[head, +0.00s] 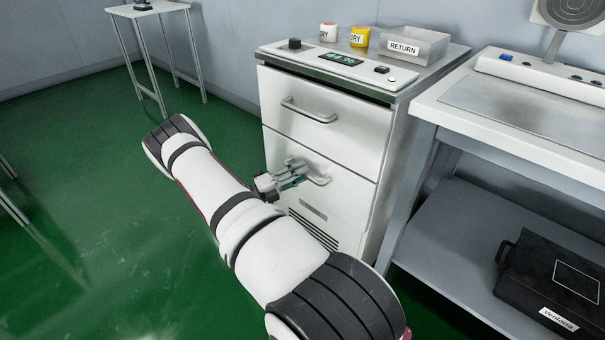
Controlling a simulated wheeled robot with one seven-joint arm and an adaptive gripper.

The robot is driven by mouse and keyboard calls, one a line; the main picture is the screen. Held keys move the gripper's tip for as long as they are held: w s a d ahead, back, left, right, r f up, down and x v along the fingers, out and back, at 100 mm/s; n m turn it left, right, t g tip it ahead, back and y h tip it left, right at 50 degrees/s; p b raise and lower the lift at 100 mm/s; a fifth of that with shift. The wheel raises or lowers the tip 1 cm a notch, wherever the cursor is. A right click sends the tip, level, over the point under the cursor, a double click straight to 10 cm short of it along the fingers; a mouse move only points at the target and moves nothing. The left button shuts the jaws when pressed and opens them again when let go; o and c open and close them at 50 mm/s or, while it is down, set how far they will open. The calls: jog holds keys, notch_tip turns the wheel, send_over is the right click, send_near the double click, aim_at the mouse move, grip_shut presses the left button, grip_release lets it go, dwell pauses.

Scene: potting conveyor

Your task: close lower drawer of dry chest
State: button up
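The dry chest (384,150) is a white cabinet with two drawer fronts, in the middle of the head view. The upper drawer (335,130) has a bar handle (309,110). The lower drawer (348,205) sits below it, and its front looks about flush with the upper one; a small gap cannot be ruled out. My gripper (296,176) is at the lower drawer's handle (319,178), overlapping its left part. Whether the fingers grip or only touch the handle cannot be told. My forearm hides the chest's lower left.
On the chest top stand a grey tray labelled RETURN (412,47), a yellow container (360,37) and a white container (328,33). A workbench (515,120) with a black case (550,285) on its shelf stands at right. Green floor (80,200) at left is largely clear.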

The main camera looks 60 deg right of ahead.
jog(key=v, duration=1.1)
